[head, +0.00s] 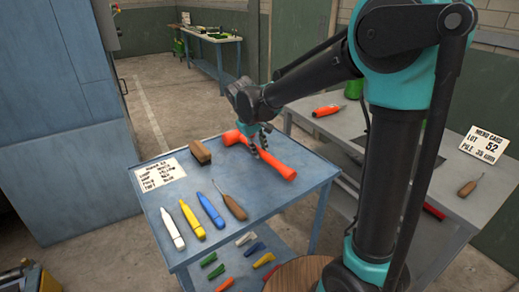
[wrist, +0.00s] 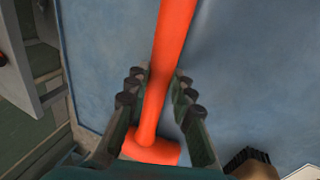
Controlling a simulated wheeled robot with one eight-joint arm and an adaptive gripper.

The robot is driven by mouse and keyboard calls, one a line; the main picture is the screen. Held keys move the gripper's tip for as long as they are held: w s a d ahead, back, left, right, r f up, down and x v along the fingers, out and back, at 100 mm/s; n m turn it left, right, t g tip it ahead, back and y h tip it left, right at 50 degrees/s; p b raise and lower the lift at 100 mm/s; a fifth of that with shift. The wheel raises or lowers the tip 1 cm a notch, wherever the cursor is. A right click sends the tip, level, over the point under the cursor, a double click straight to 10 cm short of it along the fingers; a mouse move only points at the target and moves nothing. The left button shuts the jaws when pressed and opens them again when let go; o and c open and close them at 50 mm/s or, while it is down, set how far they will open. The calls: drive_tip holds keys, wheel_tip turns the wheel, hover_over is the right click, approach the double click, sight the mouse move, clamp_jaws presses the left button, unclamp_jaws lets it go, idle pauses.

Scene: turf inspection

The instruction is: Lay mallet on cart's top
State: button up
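The orange mallet (head: 268,157) is over the blue cart's top (head: 285,201), near its far right side, and looks level. Whether it rests on the surface is hard to tell. In the wrist view, its handle (wrist: 170,50) runs up the picture and its head (wrist: 150,150) is near the bottom. My gripper (head: 257,150) is down over the mallet, one finger on each side of the handle. In the wrist view, the fingertips (wrist: 161,74) are very close to the handle; contact is unclear.
On the cart top are a wooden block (head: 200,152), a label card (head: 160,174), several markers (head: 191,220) and a wood-handled pick (head: 233,207). Small colored pieces lie on the lower shelf. A grey bench (head: 400,165) with a sign (head: 484,144) stands right. The cart's front right top is clear.

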drive_tip(key=o, duration=0.4)
drive_tip(key=shift+o, duration=0.2)
drive_tip(key=shift+r, duration=0.15)
drive_tip(key=v, duration=1.1)
drive_tip(key=shift+r, duration=0.4)
drive_tip(key=shift+s, duration=0.15)
